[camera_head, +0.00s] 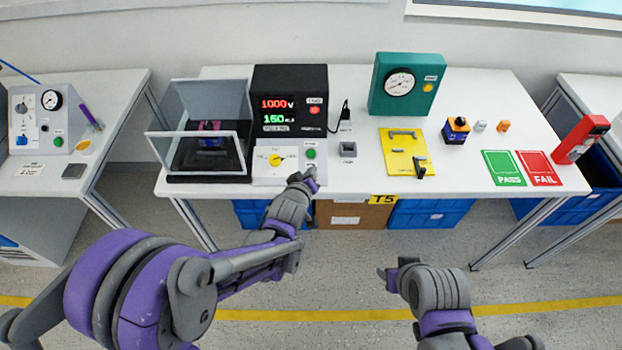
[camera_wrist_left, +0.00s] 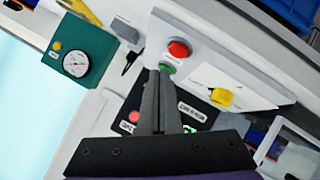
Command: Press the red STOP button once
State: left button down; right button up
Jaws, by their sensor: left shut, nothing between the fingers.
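The control panel (camera_head: 262,178) is a white box at the table's front edge with a yellow rotary knob (camera_head: 276,160) and a green button (camera_head: 310,153). The red button (camera_wrist_left: 179,48) shows in the left wrist view, beside the green button (camera_wrist_left: 167,68); in the head view my left gripper hides it. My left gripper (camera_head: 313,180) is shut and empty over the panel's right end. In the left wrist view its closed fingertips (camera_wrist_left: 165,72) overlap the green button, with the red button just beyond them. Contact cannot be told. My right gripper (camera_head: 388,274) is in front of the table, away from the panel.
To the right are a grey switch (camera_head: 348,149), a yellow plate (camera_head: 405,153) and a teal gauge box (camera_head: 405,84). Green PASS and red FAIL mats lie farther right.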

pick_arm(q)
jog(key=shift+w+f+b, duration=0.2)
jog(key=shift+f+b, duration=0.1)
jog(key=shift+f, duration=0.35)
pick_arm(e)
jog(key=shift+s+f, duration=0.15)
jog(key=shift+f, duration=0.45)
dwell(1.0)
pick_arm(q)
jog(key=shift+w+f+b, duration=0.1)
jog(key=shift+f+b, duration=0.25)
jog(key=shift+f, duration=0.05)
pick_arm(e)
jog(key=shift+s+f, duration=0.1)
jog(key=shift+f, duration=0.35)
pick_arm(q)
jog(key=shift+w+f+b, duration=0.15)
jog(key=shift+f+b, duration=0.25)
pick_arm(e)
jog(key=shift+f, duration=0.4)
pick_arm(q)
jog(key=shift+r, duration=0.15)
pick_arm(e)
jog(key=shift+r, duration=0.15)
pick_arm(q)
jog(key=shift+s+r+p, duration=0.2)
jog(key=shift+r+p, duration=0.3)
jog(key=shift+r, duration=0.15)
pick_arm(e)
jog(key=shift+r, duration=0.4)
